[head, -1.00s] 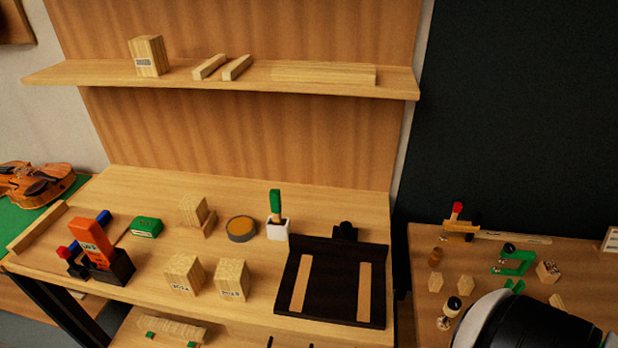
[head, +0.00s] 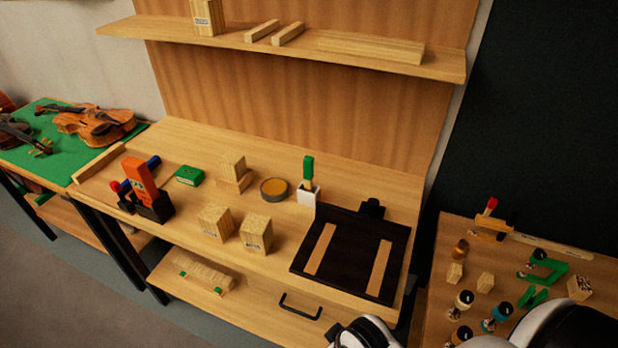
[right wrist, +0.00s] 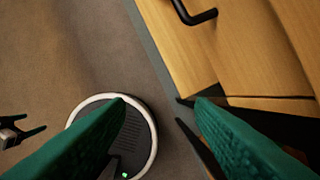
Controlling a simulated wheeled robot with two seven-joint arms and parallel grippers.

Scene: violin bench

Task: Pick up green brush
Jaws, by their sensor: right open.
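The green brush (head: 308,170) stands upright, green end up, in a small white holder (head: 309,196) on the workbench. Its lower part is hidden inside the holder. In the right wrist view my right gripper (right wrist: 161,106) is open and empty, its two green fingers wide apart. It is in front of the bench, over the floor and well away from the brush. A small dark two-pronged part (right wrist: 20,132) at the left edge of that view looks like my left gripper; its jaws are too small to read. Neither gripper shows in the head view.
A black tray (head: 345,278) with two wooden strips lies right of the brush. A round tin (head: 274,189) stands to its left, with wooden blocks (head: 255,233) nearer the front. A shelf (head: 290,49) hangs above. A drawer handle (head: 300,307) juts out below.

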